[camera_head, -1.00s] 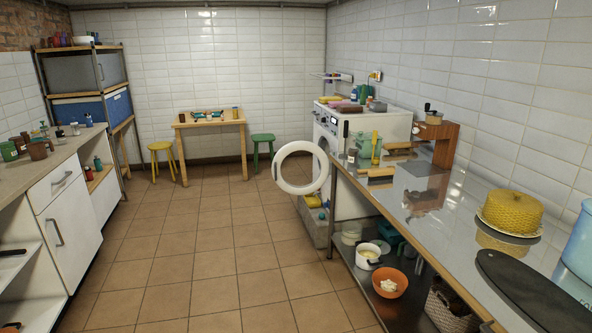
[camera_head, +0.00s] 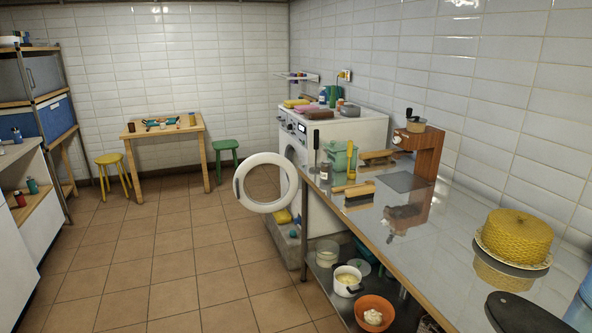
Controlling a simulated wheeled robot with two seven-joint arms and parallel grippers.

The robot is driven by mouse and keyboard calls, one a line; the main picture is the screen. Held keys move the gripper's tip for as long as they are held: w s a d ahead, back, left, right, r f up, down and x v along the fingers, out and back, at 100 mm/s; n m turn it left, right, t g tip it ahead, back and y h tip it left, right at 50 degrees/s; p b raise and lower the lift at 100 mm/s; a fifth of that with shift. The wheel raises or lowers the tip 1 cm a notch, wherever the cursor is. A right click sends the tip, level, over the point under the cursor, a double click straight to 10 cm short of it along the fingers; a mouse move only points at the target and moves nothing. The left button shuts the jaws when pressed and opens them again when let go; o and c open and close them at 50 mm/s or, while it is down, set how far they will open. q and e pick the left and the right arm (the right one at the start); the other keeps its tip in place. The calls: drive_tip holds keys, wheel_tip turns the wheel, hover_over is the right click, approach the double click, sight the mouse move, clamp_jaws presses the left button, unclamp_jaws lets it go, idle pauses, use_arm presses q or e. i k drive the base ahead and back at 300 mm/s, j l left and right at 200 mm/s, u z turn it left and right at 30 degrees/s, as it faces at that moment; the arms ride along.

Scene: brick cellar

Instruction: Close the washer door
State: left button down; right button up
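The white washer (camera_head: 345,129) stands against the right wall, beyond the metal counter. Its round door (camera_head: 240,190), a white ring with a clear middle, stands open and sticks out to the left over the floor. Part of the washer's front and its door opening is hidden behind the open door and the counter's end. Several items lie on top of the washer. Neither of my grippers shows in the head view.
The metal counter (camera_head: 420,260) runs along the right, with a wooden coffee machine (camera_head: 424,150) and a yellow cake (camera_head: 515,235) on it. A wooden table (camera_head: 165,131), yellow stool (camera_head: 110,160) and green stool (camera_head: 225,146) stand at the back. The tiled floor at centre is clear.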

sight(295, 179)
drive_tip(key=i+l+u, duration=0.1)
drive_tip(key=i+u, duration=0.2)
drive_tip(key=i, duration=2.85)
